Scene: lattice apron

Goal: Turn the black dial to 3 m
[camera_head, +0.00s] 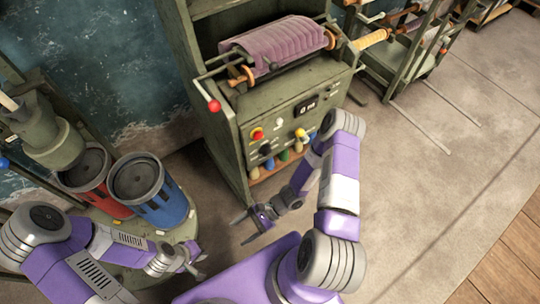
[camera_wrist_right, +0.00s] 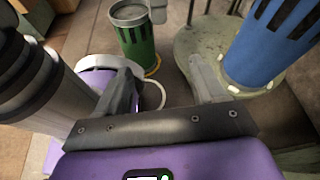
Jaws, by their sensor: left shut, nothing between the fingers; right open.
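A small dark knob (camera_head: 266,149), which looks like the black dial, is on the front panel of the green machine (camera_head: 228,130). It sits below a red and yellow button (camera_head: 256,134). A small dark display (camera_head: 305,105) above it shows white characters, too small to read surely. My right gripper (camera_head: 254,220) is open and empty, low in front of the machine and well apart from the panel; its spread fingers (camera_wrist_right: 163,75) show in the right wrist view. My left gripper (camera_head: 194,258) is shut and empty, beside the blue canister. The dial is not in the wrist view.
A blue canister (camera_head: 167,210) and a red canister (camera_head: 86,177) stand on a round base at left; the blue one also shows in the wrist view (camera_wrist_right: 268,45). A green canister (camera_wrist_right: 138,45) is there too. A roll of purple cloth (camera_head: 280,42) tops the machine.

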